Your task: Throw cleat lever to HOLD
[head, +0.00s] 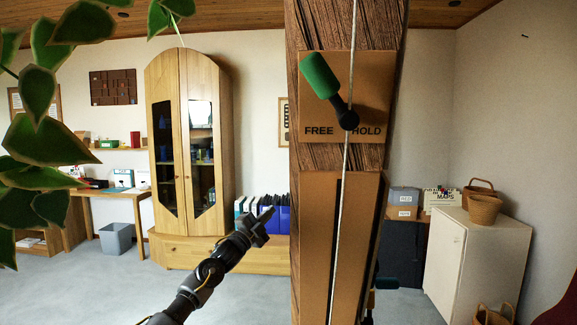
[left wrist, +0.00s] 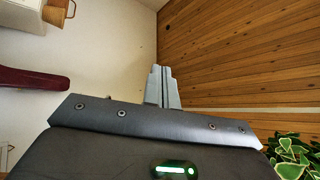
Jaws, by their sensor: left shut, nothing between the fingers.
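The cleat lever (head: 320,76) has a green grip and a black arm on a dark pivot, mounted on a tan plate (head: 375,85) on the timber post (head: 312,22). The plate reads FREE at left and HOLD at right. The lever tilts up and to the left, over the FREE side. A pale rope (head: 346,190) runs down the post past the pivot. My left gripper (head: 262,217) is shut and empty, left of the post and below the lever, apart from both. Its closed fingers also show in the left wrist view (left wrist: 163,86). My right gripper is not in view.
A wooden cabinet (head: 190,130) stands behind at left, with several blue binders (head: 270,212) near it. Green leaves (head: 38,90) hang at the left edge. A white cupboard (head: 462,250) with baskets stands at right.

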